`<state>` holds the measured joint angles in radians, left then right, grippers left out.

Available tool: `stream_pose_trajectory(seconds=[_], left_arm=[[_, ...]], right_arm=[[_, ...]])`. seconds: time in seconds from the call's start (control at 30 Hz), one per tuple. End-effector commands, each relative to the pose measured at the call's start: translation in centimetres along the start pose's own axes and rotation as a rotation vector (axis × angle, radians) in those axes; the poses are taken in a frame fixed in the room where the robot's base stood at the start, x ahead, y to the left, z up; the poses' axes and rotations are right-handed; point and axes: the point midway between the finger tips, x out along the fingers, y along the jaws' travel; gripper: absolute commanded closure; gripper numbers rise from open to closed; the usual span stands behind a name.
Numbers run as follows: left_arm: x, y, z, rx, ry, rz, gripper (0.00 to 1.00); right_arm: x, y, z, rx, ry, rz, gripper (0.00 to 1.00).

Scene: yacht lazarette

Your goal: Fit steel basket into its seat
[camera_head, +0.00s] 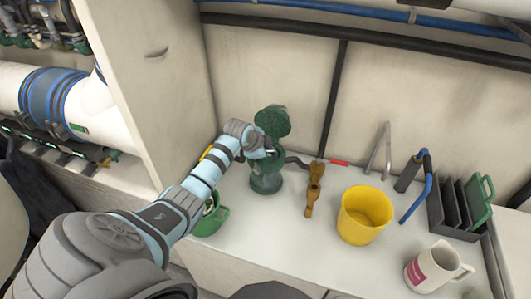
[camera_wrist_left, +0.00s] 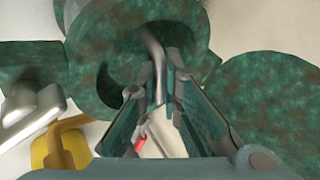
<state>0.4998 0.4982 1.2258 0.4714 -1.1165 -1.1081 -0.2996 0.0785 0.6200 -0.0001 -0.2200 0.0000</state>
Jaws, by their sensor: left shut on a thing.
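A green strainer body (camera_head: 266,182) stands on the white counter, with a round green lid (camera_head: 272,121) tilted up above it. My left gripper (camera_head: 264,152) is at the top of the body, just below the lid. In the left wrist view, my left gripper (camera_wrist_left: 163,92) is shut on a slim curved steel piece (camera_wrist_left: 155,48), which looks like part of the steel basket. The rest of the basket is hidden, so I cannot tell how it sits in the body. My right gripper is not in view.
A green container (camera_head: 210,219) stands under my left forearm. A partition (camera_head: 150,85) rises at left. The front middle counter is clear.

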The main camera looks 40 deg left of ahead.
Motion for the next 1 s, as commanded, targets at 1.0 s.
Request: stream_pose_trajectory(seconds=[1.0], left_arm=[[-10.5, -0.3, 0.0, 0.003, -0.001, -0.003, 0.73]], right_arm=[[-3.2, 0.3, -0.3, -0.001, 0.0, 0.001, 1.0]])
